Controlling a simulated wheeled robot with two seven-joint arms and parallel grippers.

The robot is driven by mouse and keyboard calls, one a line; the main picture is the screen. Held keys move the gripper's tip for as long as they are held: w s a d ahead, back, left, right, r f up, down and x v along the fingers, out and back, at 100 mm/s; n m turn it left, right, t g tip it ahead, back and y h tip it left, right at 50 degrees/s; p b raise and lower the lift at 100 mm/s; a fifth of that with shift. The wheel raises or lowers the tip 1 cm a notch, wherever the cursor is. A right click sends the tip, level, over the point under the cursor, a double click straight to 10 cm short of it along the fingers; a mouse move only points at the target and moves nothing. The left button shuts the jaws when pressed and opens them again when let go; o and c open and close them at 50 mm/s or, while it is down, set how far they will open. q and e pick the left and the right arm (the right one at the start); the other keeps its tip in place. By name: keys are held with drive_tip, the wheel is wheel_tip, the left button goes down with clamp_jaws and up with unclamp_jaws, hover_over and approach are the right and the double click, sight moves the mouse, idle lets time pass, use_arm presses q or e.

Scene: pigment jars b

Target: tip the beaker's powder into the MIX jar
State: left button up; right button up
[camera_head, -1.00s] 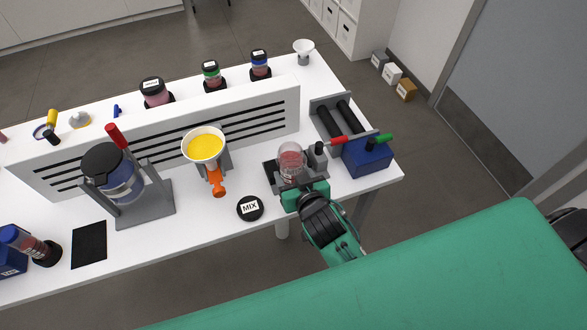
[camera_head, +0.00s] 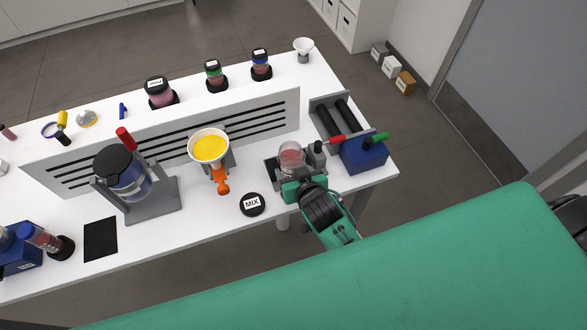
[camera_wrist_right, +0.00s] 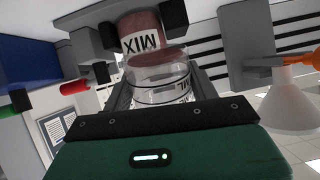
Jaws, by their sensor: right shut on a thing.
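The MIX jar (camera_wrist_right: 140,35) shows upside down in the right wrist view, with its label and dull red powder inside. A clear beaker (camera_wrist_right: 160,75) with printed marks is between my right gripper's fingers, against the jar's mouth; how far it is tipped is hard to tell. In the head view the clear glass with red inside (camera_head: 291,155) stands over a grey holder, and beaker and jar blend together. My right gripper (camera_head: 292,177) is shut on the beaker from the front. Powder left in the beaker cannot be made out. My left gripper is out of view.
The black MIX lid (camera_head: 252,204) lies left of my gripper. A blue box with red and green handles (camera_head: 363,154) is close on the right. A slotted rack (camera_head: 270,120) stands behind.

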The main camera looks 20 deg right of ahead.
sight(294, 150)
drive_tip(key=shift+w+r+g+p, duration=0.25)
drive_tip(key=shift+r+g+p, duration=0.25)
drive_tip(key=shift+p, duration=1.55)
drive_tip(key=shift+w+d+r+g, duration=0.1)
drive_tip(key=shift+w+r+g, duration=0.1)
drive_tip(key=shift+g, duration=0.2)
drive_tip(key=shift+w+r+m+g+y, duration=0.15)
drive_tip(key=shift+r+m+g+y, duration=0.15)
drive_tip(key=shift+g, duration=0.6)
drive_tip(key=g, duration=0.1)
drive_tip(key=r+g, duration=0.1)
drive_tip(key=shift+s+r+g+y, duration=0.25)
drive_tip(key=shift+g+y, duration=0.05)
drive_tip(key=shift+g, duration=0.1)
drive_tip(key=r+g, duration=0.1)
drive_tip(key=g, duration=0.2)
drive_tip(key=r+m+g+y, duration=0.1)
drive_tip(key=g, duration=0.1)
drive_tip(key=shift+w+r, duration=0.2)
drive_tip(key=shift+r, duration=0.15)
drive_tip(key=shift+w+r+g, duration=0.3)
drive_tip(key=shift+r+g, duration=0.15)
drive_tip(key=shift+g, duration=0.45)
drive_tip(key=shift+d, duration=0.15)
drive_tip(key=shift+d+r+g, duration=0.1)
drive_tip(key=shift+r+g, duration=0.2)
drive_tip(key=shift+g, duration=0.2)
drive_tip(key=shift+w+r+m+g+y, duration=0.2)
drive_tip(key=shift+m+g+y, duration=0.1)
drive_tip(key=shift+g+y, duration=0.25)
